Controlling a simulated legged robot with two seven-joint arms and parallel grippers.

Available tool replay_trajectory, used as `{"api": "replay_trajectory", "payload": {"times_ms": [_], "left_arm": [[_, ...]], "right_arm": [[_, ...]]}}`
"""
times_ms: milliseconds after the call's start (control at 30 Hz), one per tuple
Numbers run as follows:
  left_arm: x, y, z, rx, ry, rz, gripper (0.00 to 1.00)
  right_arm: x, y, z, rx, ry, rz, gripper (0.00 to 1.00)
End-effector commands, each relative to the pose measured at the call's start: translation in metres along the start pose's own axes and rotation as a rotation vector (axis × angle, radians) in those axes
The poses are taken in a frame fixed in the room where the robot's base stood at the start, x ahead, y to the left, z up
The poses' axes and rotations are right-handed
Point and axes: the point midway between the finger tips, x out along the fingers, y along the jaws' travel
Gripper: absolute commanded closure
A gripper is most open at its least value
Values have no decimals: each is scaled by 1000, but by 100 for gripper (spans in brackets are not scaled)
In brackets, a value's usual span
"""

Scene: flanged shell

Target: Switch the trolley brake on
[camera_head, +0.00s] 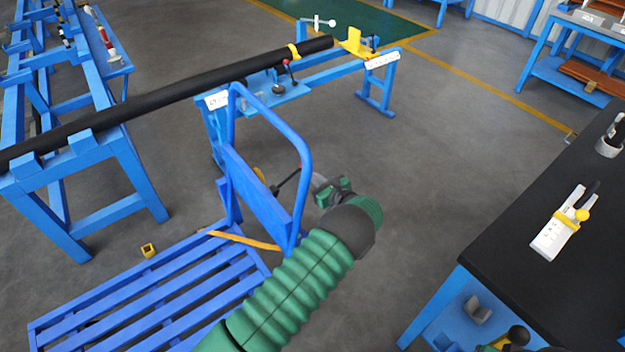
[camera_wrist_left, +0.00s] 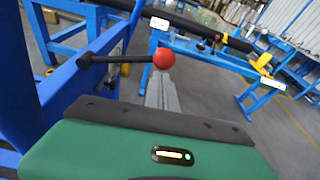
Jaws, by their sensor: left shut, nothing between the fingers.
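The blue trolley (camera_head: 262,195) has a tall hoop handle and a slatted deck (camera_head: 150,315). A black lever (camera_head: 288,181) sticks out from its upright panel. In the left wrist view the lever (camera_wrist_left: 112,60) runs sideways to a red ball knob (camera_wrist_left: 163,58). My left gripper (camera_head: 318,186) is beside the hoop, near the lever's end. Its grey fingers (camera_wrist_left: 160,82) are shut and empty, with their tips close below the knob; I cannot tell if they touch it. My right gripper is not seen.
A long black pipe (camera_head: 170,95) rests on blue stands behind the trolley. A black-topped bench (camera_head: 545,270) stands at the right with a white and yellow clamp (camera_head: 562,225). Floor between trolley and bench is clear.

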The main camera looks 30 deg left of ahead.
Motion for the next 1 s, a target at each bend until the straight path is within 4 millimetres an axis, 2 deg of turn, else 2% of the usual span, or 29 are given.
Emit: {"api": "replay_trajectory", "payload": {"times_ms": [133, 400, 1000], "left_arm": [[-3, 0, 12, -86, 0, -22, 100], [-5, 2, 22, -82, 0, -19, 100], [-5, 3, 21, -80, 0, -18, 100]], "right_arm": [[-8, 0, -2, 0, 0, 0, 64], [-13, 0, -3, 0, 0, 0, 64], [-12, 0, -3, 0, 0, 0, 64]]}}
